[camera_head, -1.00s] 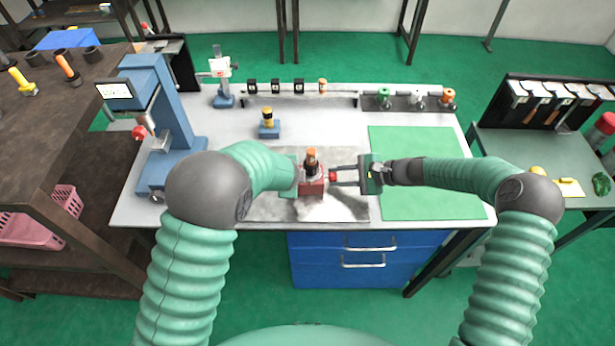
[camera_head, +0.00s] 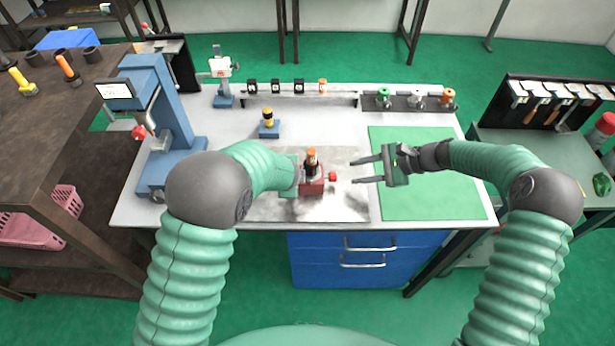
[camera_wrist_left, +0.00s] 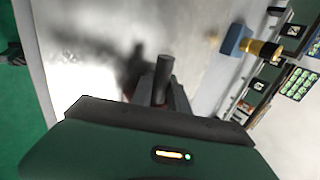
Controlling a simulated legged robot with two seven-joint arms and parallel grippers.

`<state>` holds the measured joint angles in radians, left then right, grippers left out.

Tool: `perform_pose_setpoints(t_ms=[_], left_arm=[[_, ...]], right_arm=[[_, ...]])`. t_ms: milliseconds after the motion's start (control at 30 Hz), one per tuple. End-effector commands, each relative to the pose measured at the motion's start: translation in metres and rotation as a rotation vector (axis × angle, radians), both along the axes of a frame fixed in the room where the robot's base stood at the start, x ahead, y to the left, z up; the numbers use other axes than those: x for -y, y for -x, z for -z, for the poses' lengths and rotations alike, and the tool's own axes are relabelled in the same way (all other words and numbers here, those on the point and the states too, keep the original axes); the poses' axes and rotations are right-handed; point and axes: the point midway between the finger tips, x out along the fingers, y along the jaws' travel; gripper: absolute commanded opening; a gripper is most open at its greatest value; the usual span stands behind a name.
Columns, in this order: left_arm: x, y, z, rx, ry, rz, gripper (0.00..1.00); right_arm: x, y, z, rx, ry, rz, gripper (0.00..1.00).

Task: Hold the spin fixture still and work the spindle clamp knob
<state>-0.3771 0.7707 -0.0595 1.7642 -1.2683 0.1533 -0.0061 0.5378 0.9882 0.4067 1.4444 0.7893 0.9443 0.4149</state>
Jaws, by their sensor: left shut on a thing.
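The spin fixture (camera_head: 312,187) is a small red block on a grey plate, with a dark upright part topped in orange. The red clamp knob (camera_head: 332,177) sticks out of its right side. My left gripper (camera_wrist_left: 162,92) is shut on the fixture from the left; its fingers close around a dark cylindrical part in the left wrist view, and its own body hides most of the fixture there. My right gripper (camera_head: 358,171) is open and empty to the right of the knob, clear of it, with its fingers pointing left.
A blue press (camera_head: 165,130) stands at the left. A blue block with a yellow-and-black piece (camera_head: 268,123) sits behind the fixture. A rack with several small parts (camera_head: 300,97) lines the back. The green mat (camera_head: 430,195) at the right is bare.

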Motion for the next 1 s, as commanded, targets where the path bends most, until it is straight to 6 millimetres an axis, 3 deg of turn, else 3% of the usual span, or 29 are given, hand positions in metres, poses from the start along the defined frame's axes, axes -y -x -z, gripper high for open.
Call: perform_pose_setpoints(t_ms=[333,367,533,1000], left_arm=[[-0.0007,0.0011,0.0018,-0.003,-0.003,0.002,0.00],[-0.0008,0.0011,0.0018,-0.003,-0.003,0.002,0.23],[-0.0005,0.0013,0.0017,-0.003,-0.002,0.001,0.45],[0.0005,0.0051,0.0005,-0.008,-0.001,0.002,0.46]], right_arm=[[0.0074,0.0026,-0.0052,-0.001,0.000,-0.001,0.35],[0.0074,0.0026,-0.0052,-0.001,0.000,-0.001,0.35],[0.0073,0.0027,-0.0052,-0.001,0.000,-0.001,0.35],[0.0075,0.0028,-0.0052,-0.001,0.000,-0.001,0.35]])
